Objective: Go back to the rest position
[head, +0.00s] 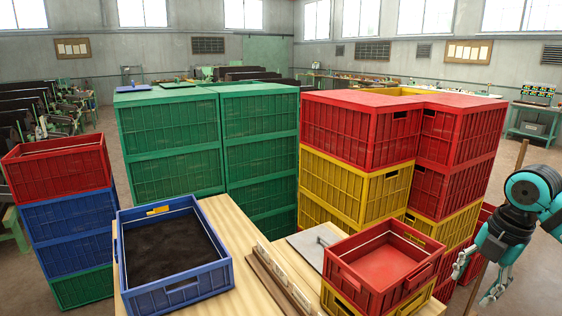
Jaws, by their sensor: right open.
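My right gripper (475,283) hangs at the right side of the head view, with its arm coming in from the right edge. Its two fingers are spread apart and nothing shows between them. It is to the right of the red crate (350,277) at the table's right end and appears apart from it. My left gripper and arm are not in view.
A wooden table (228,231) holds a blue crate (180,290) with dark contents. The red crate looks empty and sits on a yellow one. Tall green stacks (170,145) and red-yellow stacks (350,135) stand behind. Another stack (65,220) stands at left.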

